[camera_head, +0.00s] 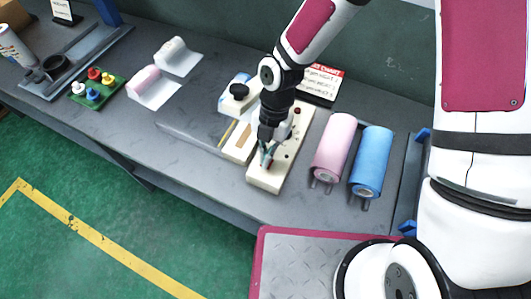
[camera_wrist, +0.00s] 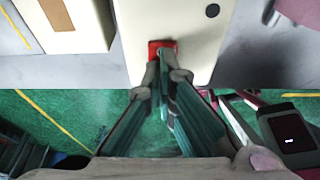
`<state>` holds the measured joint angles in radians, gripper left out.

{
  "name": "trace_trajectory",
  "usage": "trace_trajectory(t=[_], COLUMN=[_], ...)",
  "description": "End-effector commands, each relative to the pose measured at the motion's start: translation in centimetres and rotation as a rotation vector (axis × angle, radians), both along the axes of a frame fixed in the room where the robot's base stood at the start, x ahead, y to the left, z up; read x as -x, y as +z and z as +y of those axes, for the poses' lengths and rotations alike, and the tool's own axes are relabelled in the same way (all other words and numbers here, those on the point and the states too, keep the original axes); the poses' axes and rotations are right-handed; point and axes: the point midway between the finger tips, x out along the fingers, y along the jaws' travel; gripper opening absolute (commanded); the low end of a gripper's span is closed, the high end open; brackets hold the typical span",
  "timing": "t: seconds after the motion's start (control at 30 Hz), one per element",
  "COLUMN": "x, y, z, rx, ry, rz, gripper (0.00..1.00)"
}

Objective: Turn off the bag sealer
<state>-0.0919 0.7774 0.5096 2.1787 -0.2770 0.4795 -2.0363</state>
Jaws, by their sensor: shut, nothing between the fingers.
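The cream bag sealer (camera_head: 265,182) lies lengthwise on the grey bench, below my arm. Its cream front end fills the top middle of the wrist view (camera_wrist: 200,55), with a red switch (camera_wrist: 162,46) near its front edge and a dark round spot to the right. My gripper (camera_head: 267,162) is shut and empty, pointing down at this front end. In the wrist view the closed fingertips (camera_wrist: 168,68) are at the red switch and cover part of it. I cannot tell whether they touch it or which way the switch is set.
A second cream block (camera_head: 239,151) sits close on the left. A sign (camera_head: 320,82) stands behind. The green board with coloured knobs (camera_head: 97,88) is far left.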

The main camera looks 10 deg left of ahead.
Motion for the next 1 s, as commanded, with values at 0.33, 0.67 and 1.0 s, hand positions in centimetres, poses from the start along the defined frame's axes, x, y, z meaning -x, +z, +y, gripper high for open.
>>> trace_trajectory(t=[0.33, 0.67, 1.0], x=[1.3, 2.1, 1.2], y=[0.0, -0.2, 1.8], z=[0.4, 0.5, 0.3], rx=[0.0, 0.003, 0.0], ry=[0.002, 0.005, 0.0], rz=[0.003, 0.012, 0.003], gripper=[0.0, 0.0, 0.0])
